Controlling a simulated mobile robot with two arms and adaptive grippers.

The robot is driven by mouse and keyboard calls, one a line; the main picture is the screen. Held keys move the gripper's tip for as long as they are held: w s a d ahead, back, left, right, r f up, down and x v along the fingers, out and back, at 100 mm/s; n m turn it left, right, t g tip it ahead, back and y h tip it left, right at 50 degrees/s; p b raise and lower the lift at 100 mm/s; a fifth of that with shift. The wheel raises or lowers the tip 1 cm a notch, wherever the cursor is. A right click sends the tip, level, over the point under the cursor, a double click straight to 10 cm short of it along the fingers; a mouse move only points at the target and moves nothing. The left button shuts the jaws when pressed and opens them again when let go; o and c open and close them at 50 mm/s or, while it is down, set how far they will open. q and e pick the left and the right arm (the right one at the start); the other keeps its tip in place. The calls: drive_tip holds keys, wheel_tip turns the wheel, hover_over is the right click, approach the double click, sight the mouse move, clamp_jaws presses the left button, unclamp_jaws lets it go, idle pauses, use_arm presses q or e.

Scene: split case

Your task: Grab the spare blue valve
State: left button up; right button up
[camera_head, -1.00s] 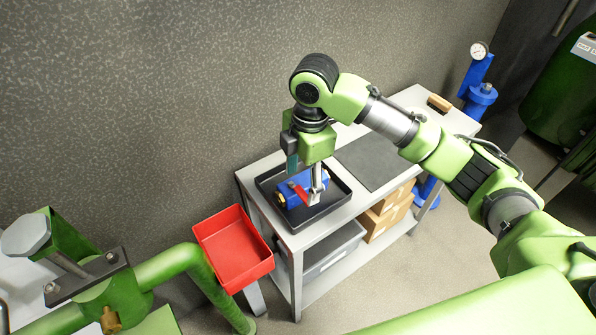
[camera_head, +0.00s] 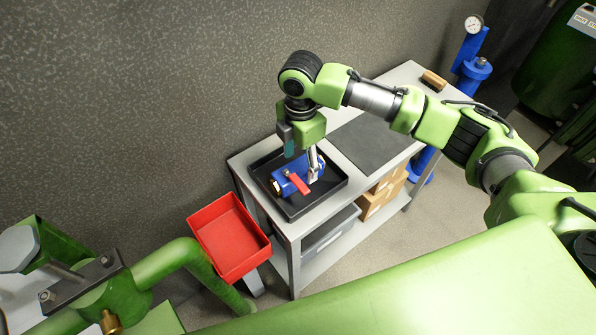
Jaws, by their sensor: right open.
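The blue valve (camera_head: 285,186) with a red lever lies in a shallow black tray (camera_head: 323,199) on the grey table. My right gripper (camera_head: 314,172) points down at the valve's right end, with its fingers open. The fingers partly cover the valve's far side, and I cannot tell whether they touch it. My left gripper is not in view.
A red bin (camera_head: 230,238) stands left of the table (camera_head: 409,78). A dark mat (camera_head: 371,143) and a small brown block (camera_head: 434,80) lie on the tabletop. Cardboard boxes (camera_head: 378,197) sit on the lower shelf. Green pipework (camera_head: 166,262) fills the lower left.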

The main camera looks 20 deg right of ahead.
sight(298, 167)
drive_tip(key=f, duration=0.4)
drive_tip(key=shift+a, duration=0.3)
drive_tip(key=c, duration=1.7)
drive_tip(key=shift+r, duration=0.1)
clamp_jaws()
